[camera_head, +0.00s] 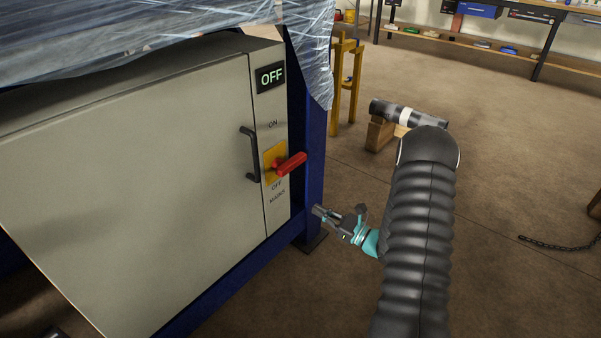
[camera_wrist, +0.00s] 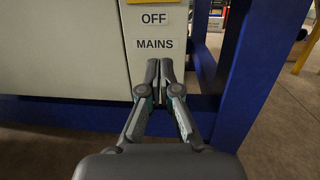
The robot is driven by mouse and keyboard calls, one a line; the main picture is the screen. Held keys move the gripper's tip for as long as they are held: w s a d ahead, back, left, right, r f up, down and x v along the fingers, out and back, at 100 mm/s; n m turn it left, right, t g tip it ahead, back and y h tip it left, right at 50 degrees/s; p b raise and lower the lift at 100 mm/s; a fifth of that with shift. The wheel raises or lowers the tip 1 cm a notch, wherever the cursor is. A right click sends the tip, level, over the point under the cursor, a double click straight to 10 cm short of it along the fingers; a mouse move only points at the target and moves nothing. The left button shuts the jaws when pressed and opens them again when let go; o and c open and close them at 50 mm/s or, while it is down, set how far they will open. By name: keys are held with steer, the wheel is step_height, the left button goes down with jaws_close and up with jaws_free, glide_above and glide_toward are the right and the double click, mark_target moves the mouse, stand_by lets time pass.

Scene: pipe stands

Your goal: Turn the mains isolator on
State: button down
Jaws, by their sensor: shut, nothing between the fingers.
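The mains isolator is a red lever handle (camera_head: 290,164) on a yellow plate (camera_head: 269,160), on the narrow right strip of a grey cabinet (camera_head: 150,160). The handle sticks out to the right, between the ON label above and the OFF label below. A display (camera_head: 270,77) above it reads OFF. My gripper (camera_head: 318,211) is shut and empty, below and to the right of the handle, by the blue post. In the wrist view my shut fingertips (camera_wrist: 165,62) are just below the MAINS label (camera_wrist: 155,44). The handle is out of that view.
A black door handle (camera_head: 250,154) stands left of the isolator. A blue frame post (camera_head: 308,130) is right of the cabinet, with plastic wrap (camera_head: 130,40) above. A dark pipe (camera_head: 408,113) rests on wooden blocks behind my arm. Open floor lies to the right.

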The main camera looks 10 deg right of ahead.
mark_target(289, 163)
steer(key=shift+w+d+r+m+t+h, duration=0.25)
steer(key=shift+w+d+r+m+t, duration=0.1)
steer(key=shift+d+r+t, duration=0.25)
steer(key=shift+w+d+r+m+t+h, duration=0.25)
steer(key=shift+d+r+m+t, duration=0.2)
steer(key=shift+r, duration=0.2)
steer(key=shift+w+a, duration=0.1)
steer(key=w+a+r+p, duration=0.1)
steer(key=w+a+r, duration=0.4)
steer(key=w+r, duration=0.1)
steer(key=shift+x, duration=0.9)
